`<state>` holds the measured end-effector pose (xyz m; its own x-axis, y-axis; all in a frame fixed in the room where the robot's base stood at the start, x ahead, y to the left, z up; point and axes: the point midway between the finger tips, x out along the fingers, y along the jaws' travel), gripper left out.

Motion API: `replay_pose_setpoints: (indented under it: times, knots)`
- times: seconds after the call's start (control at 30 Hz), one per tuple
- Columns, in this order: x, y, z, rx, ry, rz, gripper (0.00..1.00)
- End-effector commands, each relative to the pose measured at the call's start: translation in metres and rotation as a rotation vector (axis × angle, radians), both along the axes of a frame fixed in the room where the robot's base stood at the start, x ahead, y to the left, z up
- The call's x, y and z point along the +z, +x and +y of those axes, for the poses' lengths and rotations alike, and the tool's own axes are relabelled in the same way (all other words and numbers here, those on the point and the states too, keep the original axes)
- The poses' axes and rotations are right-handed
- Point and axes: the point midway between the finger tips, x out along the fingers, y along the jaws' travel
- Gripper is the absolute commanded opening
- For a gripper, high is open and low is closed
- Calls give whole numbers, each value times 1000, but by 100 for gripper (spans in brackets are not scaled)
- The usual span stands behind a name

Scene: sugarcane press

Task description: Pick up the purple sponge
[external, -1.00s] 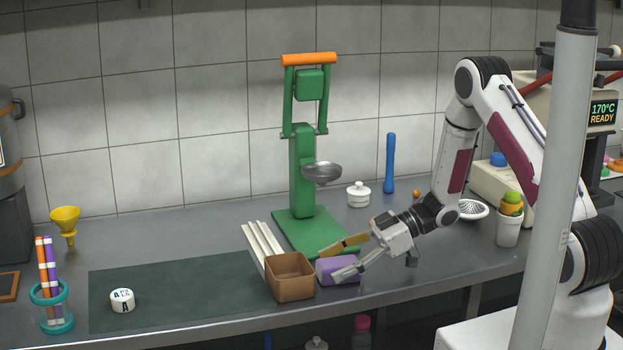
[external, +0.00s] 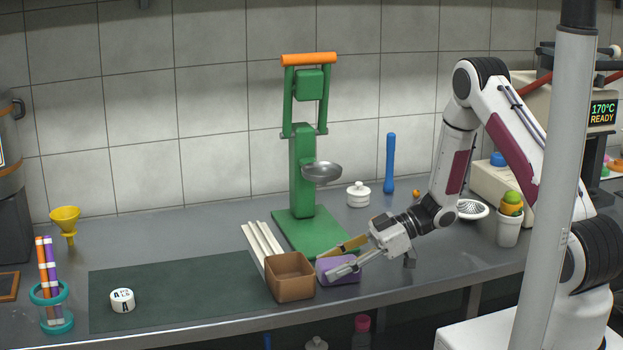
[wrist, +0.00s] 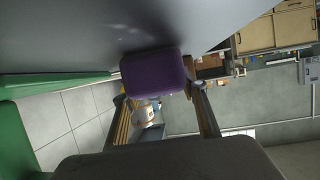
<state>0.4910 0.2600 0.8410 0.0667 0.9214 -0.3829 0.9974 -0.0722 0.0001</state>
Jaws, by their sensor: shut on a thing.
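The purple sponge (external: 347,274) rests on the grey counter, just right of the brown square box, in the external view. My gripper (external: 341,260) is at the sponge, with one finger on its near side and one on its far side. The near finger hides part of the sponge. In the wrist view the sponge (wrist: 157,73) sits across the space between the two fingertips (wrist: 158,97). The gripper is shut on it.
The brown box (external: 290,278) stands close on the left of the sponge. The green press (external: 305,180) and several white sticks (external: 262,240) are behind. A dark green mat (external: 175,290) with a white lettered piece (external: 122,300) lies left. The counter's front edge is near.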

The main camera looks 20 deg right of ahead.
Motion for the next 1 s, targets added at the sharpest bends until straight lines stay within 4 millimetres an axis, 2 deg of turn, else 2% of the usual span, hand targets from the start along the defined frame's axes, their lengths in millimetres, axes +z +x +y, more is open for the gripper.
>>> replay_pose_setpoints:
  times: [0.27, 0.47, 1.0]
  knots:
    - [3, 0, 0, 0, 0, -1, 26]
    - [15, 0, 0, 1, 0, -3, 26]
    - [76, 0, 0, 0, 1, -3, 26]
